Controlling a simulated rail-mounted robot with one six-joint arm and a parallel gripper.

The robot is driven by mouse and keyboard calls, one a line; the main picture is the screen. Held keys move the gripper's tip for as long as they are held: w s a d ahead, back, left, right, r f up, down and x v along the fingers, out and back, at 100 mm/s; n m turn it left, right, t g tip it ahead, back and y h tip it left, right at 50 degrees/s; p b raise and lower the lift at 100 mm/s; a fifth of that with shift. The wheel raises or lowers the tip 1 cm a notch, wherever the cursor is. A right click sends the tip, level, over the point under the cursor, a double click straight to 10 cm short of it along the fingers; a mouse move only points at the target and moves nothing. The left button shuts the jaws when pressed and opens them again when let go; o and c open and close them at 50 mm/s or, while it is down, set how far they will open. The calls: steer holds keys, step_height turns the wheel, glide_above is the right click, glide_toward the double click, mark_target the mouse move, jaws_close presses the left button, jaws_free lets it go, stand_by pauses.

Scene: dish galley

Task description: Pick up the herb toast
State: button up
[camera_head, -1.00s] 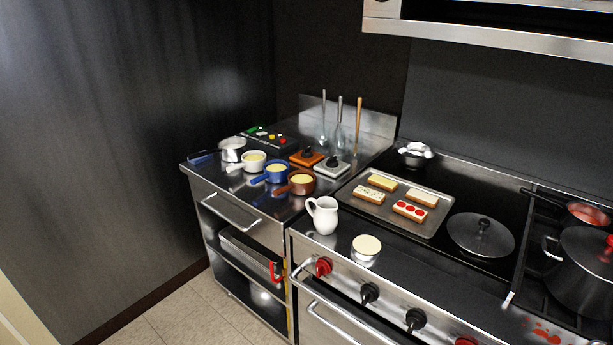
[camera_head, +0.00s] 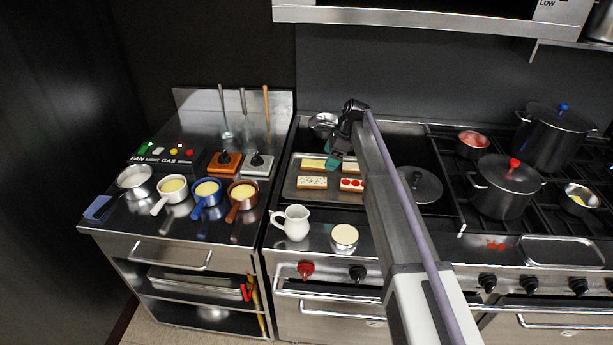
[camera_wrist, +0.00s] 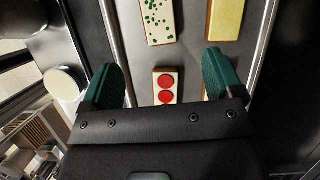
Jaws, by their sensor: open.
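The herb toast (camera_head: 312,183), a pale slice with green specks, lies at the front left of a metal tray (camera_head: 308,199). In the wrist view the herb toast (camera_wrist: 158,22) is at the top, beyond my fingertips, partly cut off by the frame. My gripper (camera_head: 336,158) has teal fingers and hangs over the tray's right rear part. In the wrist view my gripper (camera_wrist: 162,64) is open and empty, its fingers apart on either side of the tomato toast (camera_wrist: 165,86). The herb toast is not between the fingers.
The tray also holds a yellow-topped toast (camera_head: 313,164) and a pale toast (camera_head: 351,167), partly hidden by my gripper. A white jug (camera_head: 293,223) and a round cream-topped dish (camera_head: 344,238) stand in front.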

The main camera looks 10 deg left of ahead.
steer(key=b, duration=0.6)
glide_above(316, 180)
steer(key=d, duration=0.3)
steer(key=f, duration=0.5)
steer(key=shift+w+a+f, duration=0.1)
steer(key=shift+a+f, duration=0.1)
steer(key=shift+f, duration=0.1)
steer(key=shift+a, duration=0.15)
steer(key=b+x, duration=0.4)
steer(key=shift+f, duration=0.3)
steer(key=shift+a+f+b, duration=0.15)
steer(key=shift+f+b, duration=0.15)
steer(key=shift+f, duration=0.05)
steer(key=shift+r, duration=0.3)
steer(key=c, duration=1)
steer(key=shift+p, duration=0.3)
step_height(316, 180, up, 10)
steer(key=p, duration=1)
